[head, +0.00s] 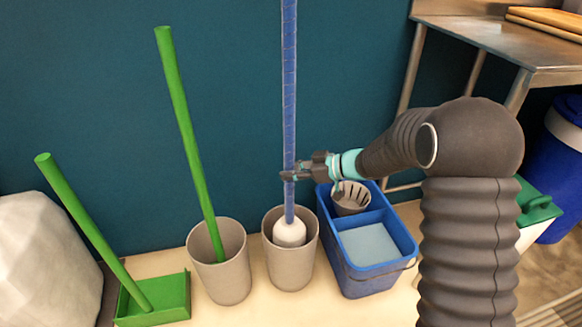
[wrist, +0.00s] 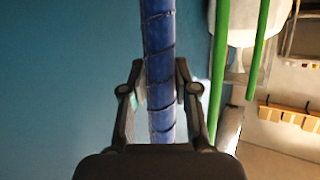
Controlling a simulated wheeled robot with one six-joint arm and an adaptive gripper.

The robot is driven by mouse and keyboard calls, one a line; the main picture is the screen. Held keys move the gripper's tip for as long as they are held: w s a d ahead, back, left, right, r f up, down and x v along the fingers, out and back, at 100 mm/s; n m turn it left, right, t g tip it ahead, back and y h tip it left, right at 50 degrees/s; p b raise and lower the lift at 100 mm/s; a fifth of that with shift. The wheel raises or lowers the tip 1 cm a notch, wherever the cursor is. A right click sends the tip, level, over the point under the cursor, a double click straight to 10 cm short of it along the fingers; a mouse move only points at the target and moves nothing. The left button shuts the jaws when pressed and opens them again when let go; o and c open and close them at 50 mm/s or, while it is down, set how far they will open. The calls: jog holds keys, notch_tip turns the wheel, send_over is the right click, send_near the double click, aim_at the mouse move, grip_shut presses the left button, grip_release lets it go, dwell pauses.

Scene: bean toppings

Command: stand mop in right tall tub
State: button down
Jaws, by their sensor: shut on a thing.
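A mop (head: 289,90) with a long blue handle and a white head stands upright, its head (head: 288,232) inside the mouth of the right tall grey tub (head: 291,268). My gripper (head: 289,176) is shut around the lower part of the blue handle, above the tub rim. In the wrist view the handle (wrist: 160,60) runs between the two fingers of my gripper (wrist: 160,95). The bottom of the mop head is hidden by the tub wall, so I cannot tell whether it rests on the tub floor.
The left tall grey tub (head: 221,275) holds a green stick (head: 183,120). A green dustpan (head: 160,300) with a long handle stands further left. A blue mop bucket (head: 365,275) is close on the right. A dark teal wall (head: 90,80) is behind; a metal table (head: 490,40) is at the right.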

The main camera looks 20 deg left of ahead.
aim_at(291, 190)
jog(key=shift+f+b, duration=1.05)
jog(key=shift+f, duration=2.4)
jog(key=c, duration=0.8)
grip_release()
jog(key=shift+f, duration=0.1)
jog(key=shift+d, duration=0.1)
jog(key=v, duration=1.2)
